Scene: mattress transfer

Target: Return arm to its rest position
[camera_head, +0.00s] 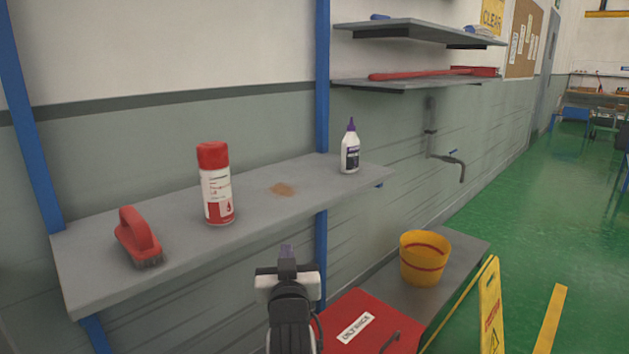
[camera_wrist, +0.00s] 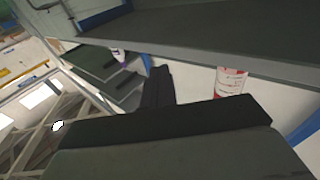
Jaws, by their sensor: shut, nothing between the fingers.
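My gripper (camera_head: 287,254) is in front of the grey wall shelf, low in the middle of the head view, its fingers pointing up and away. It is shut and empty. In the wrist view its dark fingers (camera_wrist: 158,88) are together, with nothing between them. My arm shows below it at the bottom edge of the head view. The gripper appears apart from the shelf and from the things on it.
The shelf (camera_head: 150,255) holds a red brush (camera_head: 137,238), a red-and-white spray can (camera_head: 215,185) and a white bottle with a purple cap (camera_head: 350,150). A yellow bucket (camera_head: 424,258), a red box (camera_head: 350,318) and a yellow sign (camera_head: 491,310) stand lower right.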

